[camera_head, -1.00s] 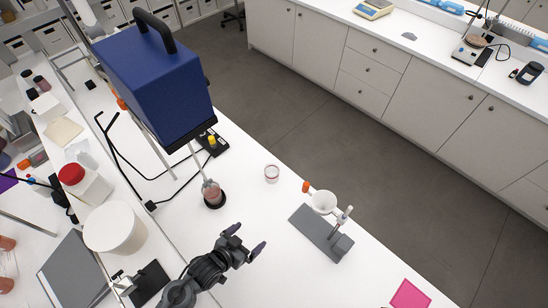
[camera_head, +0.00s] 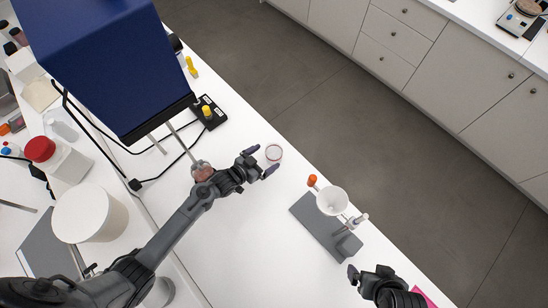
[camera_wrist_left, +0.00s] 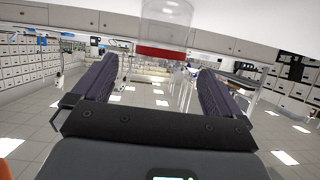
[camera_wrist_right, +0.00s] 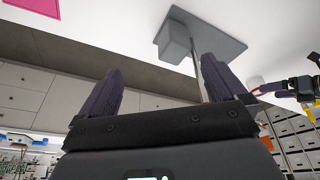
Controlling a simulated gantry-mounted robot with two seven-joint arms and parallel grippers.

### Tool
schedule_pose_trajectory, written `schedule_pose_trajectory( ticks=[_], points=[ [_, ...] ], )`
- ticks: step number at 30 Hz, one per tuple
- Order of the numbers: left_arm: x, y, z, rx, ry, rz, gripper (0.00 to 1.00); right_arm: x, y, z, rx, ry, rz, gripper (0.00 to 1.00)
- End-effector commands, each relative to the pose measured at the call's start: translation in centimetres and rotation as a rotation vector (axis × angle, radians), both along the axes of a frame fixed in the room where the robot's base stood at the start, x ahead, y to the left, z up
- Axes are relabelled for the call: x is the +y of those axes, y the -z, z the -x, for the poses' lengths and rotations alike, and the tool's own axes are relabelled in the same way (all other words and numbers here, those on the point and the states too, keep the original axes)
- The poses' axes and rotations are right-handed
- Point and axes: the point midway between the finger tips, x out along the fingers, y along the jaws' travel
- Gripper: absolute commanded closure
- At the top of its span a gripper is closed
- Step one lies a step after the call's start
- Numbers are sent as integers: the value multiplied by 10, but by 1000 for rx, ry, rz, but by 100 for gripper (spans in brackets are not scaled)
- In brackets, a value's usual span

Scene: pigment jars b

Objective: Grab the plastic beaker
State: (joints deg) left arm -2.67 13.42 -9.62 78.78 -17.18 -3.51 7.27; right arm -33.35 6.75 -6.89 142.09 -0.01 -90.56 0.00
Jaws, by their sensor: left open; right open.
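The plastic beaker (camera_head: 274,153) is a small clear cup with a reddish band, upright on the white bench near its far edge. My left gripper (camera_head: 260,162) is open, with its fingertips close to the beaker on the beaker's left side. In the left wrist view the clear beaker (camera_wrist_left: 167,14) shows ahead, between the lines of the two spread fingers; I cannot tell whether it touches them. My right gripper (camera_head: 368,273) is open and empty at the lower right, and its spread fingers (camera_wrist_right: 158,80) show in the right wrist view.
A grey stand with a white funnel (camera_head: 331,200) stands right of the beaker. A white tub (camera_head: 90,215) is at left. A pink sheet (camera_head: 425,297) lies by my right gripper.

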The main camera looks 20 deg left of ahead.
Motion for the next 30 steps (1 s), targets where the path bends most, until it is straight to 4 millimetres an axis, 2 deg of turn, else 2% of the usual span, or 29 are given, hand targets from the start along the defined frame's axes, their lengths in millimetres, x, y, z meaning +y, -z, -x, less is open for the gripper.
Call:
schedule_pose_trajectory(
  ticks=[1,8,21,30],
  points=[
    [-1,4,-3,0,0,0,0,-1,5,0,0,-1,2,2],
    [-5,6,-10,-1,0,0,0,-2,12,0,-1,-6,9,2],
    [-21,23,-45,0,0,0,0,-1,53,-1,-2,-1,2,2],
    [-23,22,-50,1,0,0,0,1,55,-1,-3,2,-3,2]
  ],
)
